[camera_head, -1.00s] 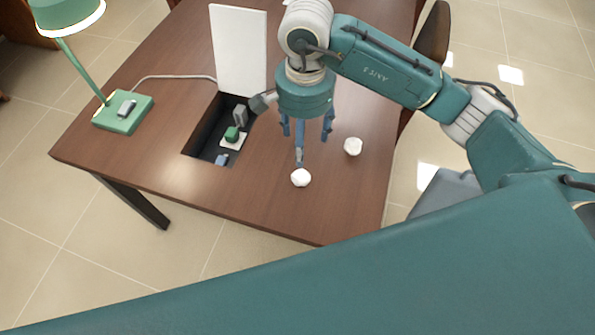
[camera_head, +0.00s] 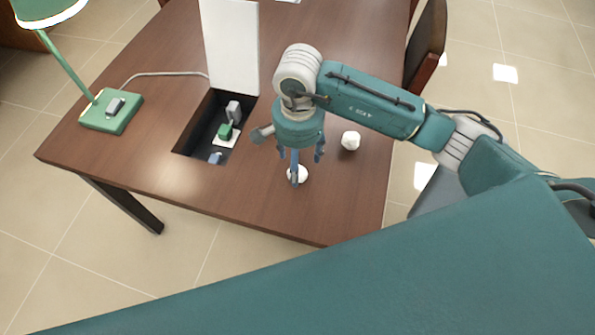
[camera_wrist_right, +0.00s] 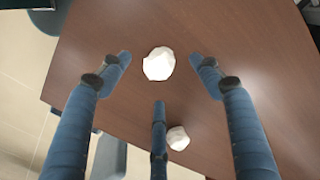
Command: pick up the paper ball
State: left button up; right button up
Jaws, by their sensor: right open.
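One white crumpled paper ball (camera_head: 298,174) lies on the brown table (camera_head: 240,195) near its front edge. A second white paper ball (camera_head: 350,140) lies farther right, near the right edge. My right gripper (camera_head: 299,161) points down above the first ball with its fingers open and empty. One finger partly covers that ball in the head view. In the right wrist view, one ball (camera_wrist_right: 158,63) shows between the spread fingertips, and the other (camera_wrist_right: 178,137) shows lower, beside the single finger. Whether the fingers touch a ball cannot be told. My left gripper is not in view.
An open recess (camera_head: 190,140) with plugs in it sits left of the gripper, its white lid (camera_head: 231,45) raised. A green lamp (camera_head: 112,110) stands at the table's left. A dark chair (camera_head: 427,45) stands at the right. The front tabletop is largely bare.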

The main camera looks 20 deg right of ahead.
aim_at(302, 174)
notch_tip(302, 174, down, 4)
jog(key=shift+f+p, duration=0.1)
jog(key=shift+p, duration=0.45)
jog(key=c, duration=0.8)
